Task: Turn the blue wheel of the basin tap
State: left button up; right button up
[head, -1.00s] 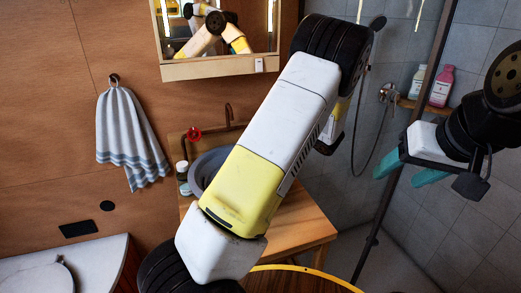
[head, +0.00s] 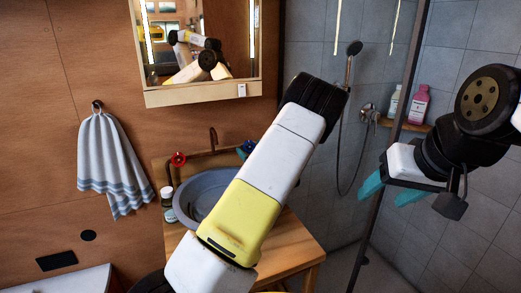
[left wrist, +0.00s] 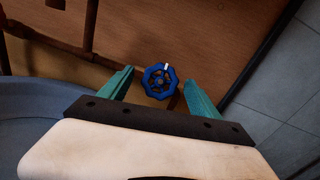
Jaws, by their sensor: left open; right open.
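The blue wheel (left wrist: 160,81) of the basin tap shows in the left wrist view, with a small white mark on its rim. My left gripper (left wrist: 159,75) is open, its teal fingers on either side of the wheel in the picture; I cannot tell whether they touch it. In the head view my left arm hides most of that gripper, and a small blue-teal patch shows beside the arm behind the basin. The red wheel (head: 178,160) and the tap spout (head: 213,138) stand behind the grey basin (head: 186,198). My right gripper (head: 386,193) is open and empty at the right.
The basin sits on a wooden counter (head: 303,247), with small jars (head: 168,197) at its left. A mirror cabinet (head: 200,95) hangs above. A striped towel (head: 110,165) hangs at the left. A shower frame post (head: 395,140) stands near my right gripper.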

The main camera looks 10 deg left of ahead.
pick_arm(q)
jog(key=c, duration=1.4)
jog(key=shift+o, duration=0.2)
jog(key=shift+n+y, duration=0.3)
jog(key=shift+n, duration=0.3)
jog(key=n+g, duration=0.1)
jog(key=n, duration=0.2)
jog(key=n+g+y, duration=0.1)
jog(key=n+g, duration=0.1)
jog(key=n, duration=0.2)
jog(key=shift+w+d+g, duration=0.1)
jog(key=shift+w+g, duration=0.05)
jog(key=shift+g, duration=0.15)
jog(key=n+g, duration=0.1)
jog(key=n, duration=0.2)
jog(key=n+g, duration=0.2)
jog(key=n, duration=0.2)
jog(key=shift+r+n, duration=0.2)
jog(key=shift+n, duration=0.1)
jog(key=shift+g, duration=0.3)
